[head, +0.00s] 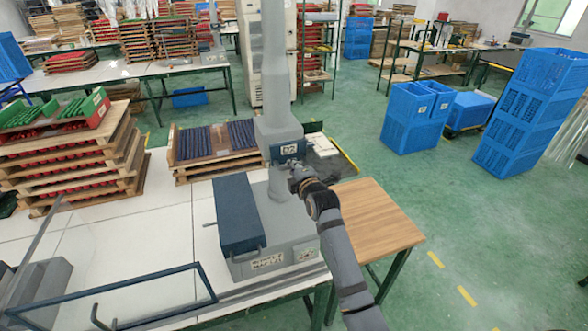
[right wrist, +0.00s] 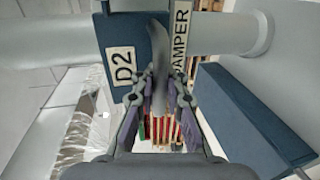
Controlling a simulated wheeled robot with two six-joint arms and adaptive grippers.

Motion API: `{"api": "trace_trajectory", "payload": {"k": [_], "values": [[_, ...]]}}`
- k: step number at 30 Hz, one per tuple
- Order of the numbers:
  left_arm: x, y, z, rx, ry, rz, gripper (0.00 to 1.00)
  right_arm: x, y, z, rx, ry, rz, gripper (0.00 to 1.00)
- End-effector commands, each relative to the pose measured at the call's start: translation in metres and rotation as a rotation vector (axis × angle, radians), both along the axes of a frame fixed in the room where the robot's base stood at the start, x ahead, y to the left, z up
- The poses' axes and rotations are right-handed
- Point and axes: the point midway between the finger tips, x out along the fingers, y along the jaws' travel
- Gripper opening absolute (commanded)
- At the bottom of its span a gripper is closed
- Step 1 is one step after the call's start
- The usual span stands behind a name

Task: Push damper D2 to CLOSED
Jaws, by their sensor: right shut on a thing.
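Damper D2 is a blue plate (head: 287,150) with a white D2 label, fixed on a grey vertical duct (head: 275,90). In the right wrist view the D2 label (right wrist: 122,66) and a DAMPER label (right wrist: 181,40) flank a curved dark grey lever (right wrist: 158,45). My right gripper (head: 297,180) is just below the plate. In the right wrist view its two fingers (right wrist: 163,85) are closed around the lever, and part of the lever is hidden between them. I cannot read a CLOSED mark. My left gripper is not in view.
A grey cabinet with a dark blue lid (head: 238,212) stands below the duct on the white table (head: 150,232). A glass-like panel with a blue frame (head: 110,298) is at the front left. Stacked wooden trays (head: 65,165) stand left. A wooden table (head: 375,215) is on the right.

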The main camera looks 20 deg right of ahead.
Motion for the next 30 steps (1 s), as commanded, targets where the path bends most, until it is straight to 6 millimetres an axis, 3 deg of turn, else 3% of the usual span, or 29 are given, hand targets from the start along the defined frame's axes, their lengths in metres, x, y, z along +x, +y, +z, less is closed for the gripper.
{"api": "trace_trajectory", "payload": {"k": [6, 15, 16, 21, 30], "values": [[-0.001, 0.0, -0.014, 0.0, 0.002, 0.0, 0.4, 0.034, 0.001, 0.001, 0.001, -0.005, 0.0, 0.0], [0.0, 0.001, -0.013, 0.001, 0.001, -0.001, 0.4, 0.037, 0.001, 0.002, 0.001, -0.004, 0.0, 0.0], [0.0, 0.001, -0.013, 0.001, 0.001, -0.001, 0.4, 0.036, 0.001, 0.002, 0.001, -0.004, 0.0, 0.1], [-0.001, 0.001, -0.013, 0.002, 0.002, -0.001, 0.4, 0.036, 0.001, 0.002, 0.001, -0.004, 0.0, 0.33], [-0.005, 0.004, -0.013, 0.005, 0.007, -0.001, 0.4, 0.036, 0.001, 0.002, 0.0, -0.003, 0.0, 0.34]]}}
